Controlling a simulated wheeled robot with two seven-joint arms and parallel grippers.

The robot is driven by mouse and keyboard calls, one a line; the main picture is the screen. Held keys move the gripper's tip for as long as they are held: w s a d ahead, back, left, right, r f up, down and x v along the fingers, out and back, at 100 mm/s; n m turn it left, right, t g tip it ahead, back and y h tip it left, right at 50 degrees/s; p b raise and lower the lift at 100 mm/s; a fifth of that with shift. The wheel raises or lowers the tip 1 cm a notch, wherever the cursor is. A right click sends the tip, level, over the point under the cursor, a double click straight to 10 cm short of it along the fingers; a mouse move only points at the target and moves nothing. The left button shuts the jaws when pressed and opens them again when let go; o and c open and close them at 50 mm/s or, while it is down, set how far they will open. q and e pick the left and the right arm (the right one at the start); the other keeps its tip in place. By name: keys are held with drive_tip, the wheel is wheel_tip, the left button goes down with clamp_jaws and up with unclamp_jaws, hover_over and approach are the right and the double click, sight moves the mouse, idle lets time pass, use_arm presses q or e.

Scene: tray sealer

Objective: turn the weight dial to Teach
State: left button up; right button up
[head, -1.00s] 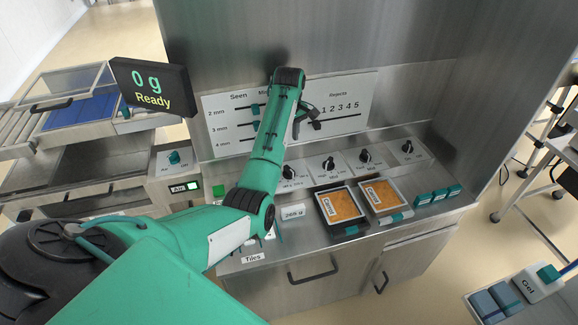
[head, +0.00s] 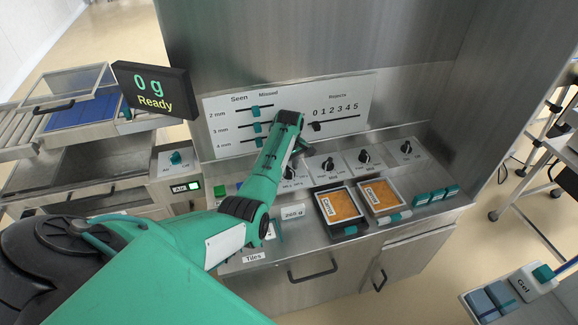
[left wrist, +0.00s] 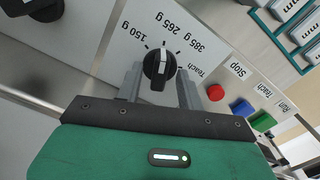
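The weight dial (left wrist: 160,67) is a black knob with a white pointer line on a grey panel, ringed by the labels 150 g, 265 g, 385 g and Teach. In the left wrist view its pointer is toward the top of the picture, near the middle ticks, and away from Teach at the right. My left gripper (left wrist: 160,85) is open, with one finger on each side of the knob; I cannot tell whether they touch it. In the head view the left gripper (head: 301,150) is over the leftmost dial of the row and partly hides it. My right gripper is not in view.
Other black dials (head: 328,164) stand to the right in the same row. Red, blue and green buttons (left wrist: 242,109) lie near the dial. The slider panel (head: 345,97) rises behind. Two orange-filled trays (head: 341,205) sit on the counter in front. A display (head: 154,91) reads 0 g Ready.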

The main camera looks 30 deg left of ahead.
use_arm(q)
drive_tip(key=shift+c, duration=0.2)
clamp_jaws()
